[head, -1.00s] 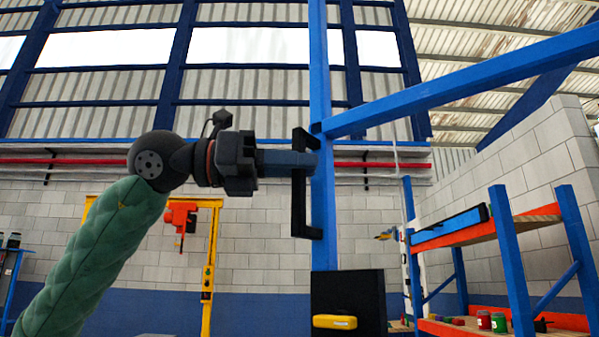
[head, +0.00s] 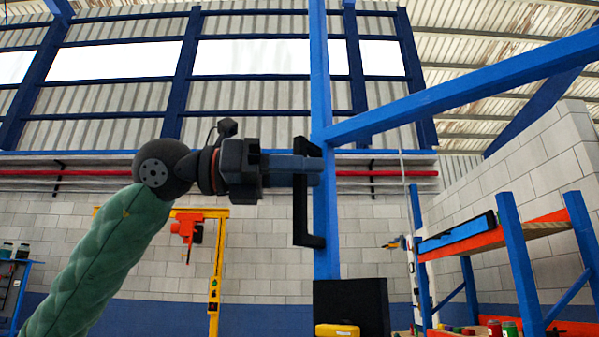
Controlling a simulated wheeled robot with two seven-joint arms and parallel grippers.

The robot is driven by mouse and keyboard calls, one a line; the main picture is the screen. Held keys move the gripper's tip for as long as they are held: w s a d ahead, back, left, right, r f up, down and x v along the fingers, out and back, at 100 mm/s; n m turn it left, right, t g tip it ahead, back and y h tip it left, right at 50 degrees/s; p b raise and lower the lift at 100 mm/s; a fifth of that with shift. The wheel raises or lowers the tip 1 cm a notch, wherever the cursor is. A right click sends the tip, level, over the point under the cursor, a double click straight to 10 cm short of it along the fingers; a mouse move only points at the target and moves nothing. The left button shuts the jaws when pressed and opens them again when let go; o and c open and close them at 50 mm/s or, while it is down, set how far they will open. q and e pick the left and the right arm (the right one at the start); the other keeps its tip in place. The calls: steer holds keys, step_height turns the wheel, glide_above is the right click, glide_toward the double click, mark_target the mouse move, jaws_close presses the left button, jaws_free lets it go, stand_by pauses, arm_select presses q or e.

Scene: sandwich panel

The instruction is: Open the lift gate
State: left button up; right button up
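The lift gate shows as a blue upright post (head: 327,232) with a long blue slanted bar (head: 470,89) rising to the right. A black vertical handle (head: 299,213) is on the left side of the post. My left gripper (head: 312,171) reaches in from the left, level, with its fingers across the upper part of the handle. The near finger covers that part of the handle. The far finger is hidden, so I cannot tell whether they are closed on it. My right gripper is not in view.
A black panel (head: 352,303) with a yellow box (head: 337,331) stands low by the post. A blue and orange rack (head: 512,255) stands at the right. A yellow frame (head: 216,262) with an orange hoist (head: 187,228) stands behind my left arm.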

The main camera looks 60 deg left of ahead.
arm_select(q)
steer(key=shift+s+a, duration=0.1)
steer(key=shift+a, duration=0.05)
steer(key=v, duration=0.7)
steer(key=shift+s+a+b, duration=0.15)
steer(key=shift+s+b, duration=0.1)
steer(key=shift+b, duration=0.1)
stand_by(0.5)
